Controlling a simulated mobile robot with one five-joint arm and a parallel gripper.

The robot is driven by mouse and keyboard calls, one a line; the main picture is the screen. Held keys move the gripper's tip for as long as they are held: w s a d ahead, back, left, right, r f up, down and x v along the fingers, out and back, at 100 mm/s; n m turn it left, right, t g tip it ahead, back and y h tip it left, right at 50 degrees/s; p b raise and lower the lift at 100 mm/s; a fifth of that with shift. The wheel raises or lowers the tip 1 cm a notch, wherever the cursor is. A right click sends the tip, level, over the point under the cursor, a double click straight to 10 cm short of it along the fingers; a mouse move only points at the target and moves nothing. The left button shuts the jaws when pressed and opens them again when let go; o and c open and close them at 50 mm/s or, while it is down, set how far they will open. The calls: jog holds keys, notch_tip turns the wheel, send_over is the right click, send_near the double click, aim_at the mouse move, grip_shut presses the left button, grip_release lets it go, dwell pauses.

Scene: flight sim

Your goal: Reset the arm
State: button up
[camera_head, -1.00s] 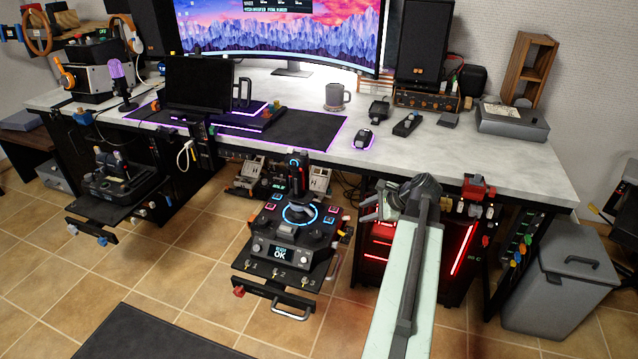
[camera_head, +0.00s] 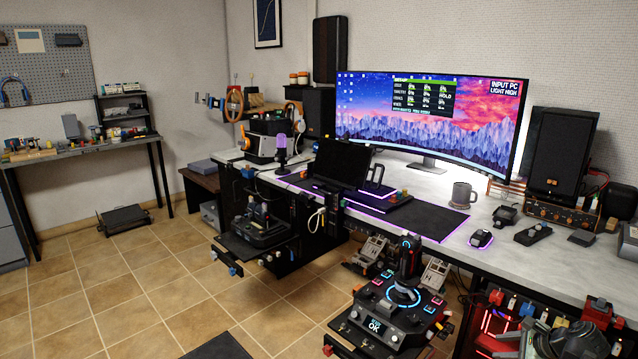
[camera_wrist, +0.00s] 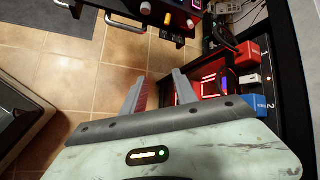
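My gripper (camera_wrist: 159,76) shows in the wrist view with its two grey fingers spread apart and nothing between them. Tiled floor lies beyond the fingers. In the head view, only a small grey-green end part of my arm shows at the bottom right edge, in front of the desk. The rest of the arm is out of the picture there.
The joystick console (camera_head: 392,310), its screen reading OK, stands left of my arm. Red and blue blocks (camera_wrist: 262,107) and a red-lit case are close right of my gripper. The long desk (camera_head: 445,190) holds a monitor (camera_head: 430,120). Open floor (camera_head: 130,285) lies left.

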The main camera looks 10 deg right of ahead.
jog(key=w+a+f+n+g+y, duration=0.15)
jog(key=w+a, duration=0.35)
jog(key=a, duration=0.5)
jog(key=w+a+n+y, duration=0.1)
jog(key=w+a+n, duration=0.2)
jog(key=w+a, duration=0.5)
jog(key=w+a+n+g+y, duration=0.1)
jog(key=w+a+n, duration=0.2)
jog(key=a, duration=1)
jog(key=s+a+f+n+g+h, duration=0.25)
jog(key=a+n, duration=0.35)
jog(key=a, duration=0.4)
jog(key=s+a+f+n+g+h, duration=0.1)
jog(key=s+a+f+n+g, duration=0.15)
jog(key=a+n, duration=0.55)
jog(key=s+d+n+h, duration=0.1)
jog(key=s+d+n, duration=0.1)
jog(key=s+n, duration=0.1)
notch_tip(320, 180, up, 29)
jog(key=p, duration=2.9)
jog(key=shift+w+d+r+g, duration=0.2)
jog(key=shift+d+g, duration=0.1)
jog(key=shift+g, duration=0.15)
